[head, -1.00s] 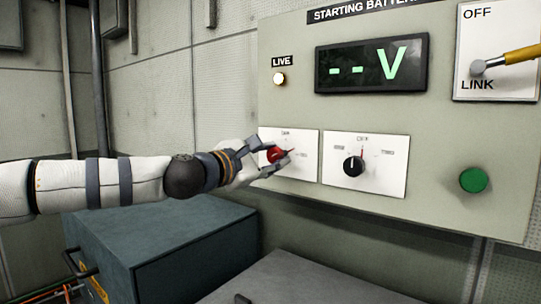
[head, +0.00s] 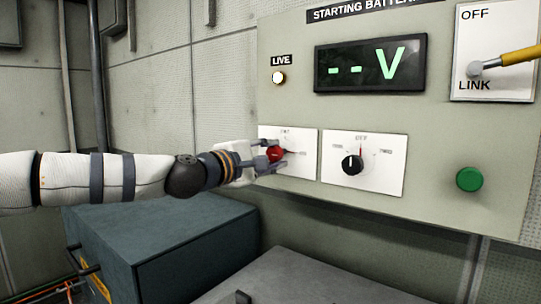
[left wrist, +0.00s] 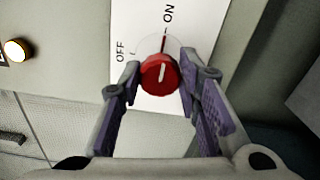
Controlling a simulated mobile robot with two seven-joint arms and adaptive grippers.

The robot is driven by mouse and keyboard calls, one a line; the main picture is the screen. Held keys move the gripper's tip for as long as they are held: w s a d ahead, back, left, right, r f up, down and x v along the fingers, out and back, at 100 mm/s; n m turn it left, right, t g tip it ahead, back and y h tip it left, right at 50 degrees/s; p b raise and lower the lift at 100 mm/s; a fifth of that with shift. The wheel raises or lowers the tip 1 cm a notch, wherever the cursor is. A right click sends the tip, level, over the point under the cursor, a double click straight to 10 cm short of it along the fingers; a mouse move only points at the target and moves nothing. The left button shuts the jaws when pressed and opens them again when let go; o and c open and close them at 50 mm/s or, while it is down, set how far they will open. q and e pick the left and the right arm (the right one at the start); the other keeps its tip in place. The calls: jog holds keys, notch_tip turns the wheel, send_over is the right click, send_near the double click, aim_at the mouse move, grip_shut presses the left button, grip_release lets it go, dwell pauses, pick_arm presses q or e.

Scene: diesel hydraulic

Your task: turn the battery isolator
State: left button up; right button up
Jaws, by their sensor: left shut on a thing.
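The battery isolator is a red round knob (head: 275,154) on a white plate (head: 301,170), at the left of the grey-green panel. In the left wrist view the red knob (left wrist: 160,75) sits between my fingers, and its white line points up toward the ON label. The OFF label is to the left. My left gripper (head: 268,155) reaches in from the left and is shut on the knob, one finger on each side. In the left wrist view the gripper (left wrist: 160,85) has its purple pads beside the knob. My right gripper is not in view.
A lit LIVE lamp (head: 278,77) and a display (head: 370,65) reading "--V" are above. A black selector (head: 352,165) is to the right, then a green button (head: 469,179). A yellow-handled OFF/LINK lever (head: 505,61) is upper right. Dark boxes (head: 165,240) stand below.

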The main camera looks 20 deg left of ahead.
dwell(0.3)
pick_arm(q)
jog(key=o, duration=1.1)
jog(key=shift+o, duration=0.2)
jog(key=shift+s, duration=0.15)
jog(key=v, duration=1.1)
jog(key=shift+s+a, duration=0.15)
jog(key=shift+s, duration=0.25)
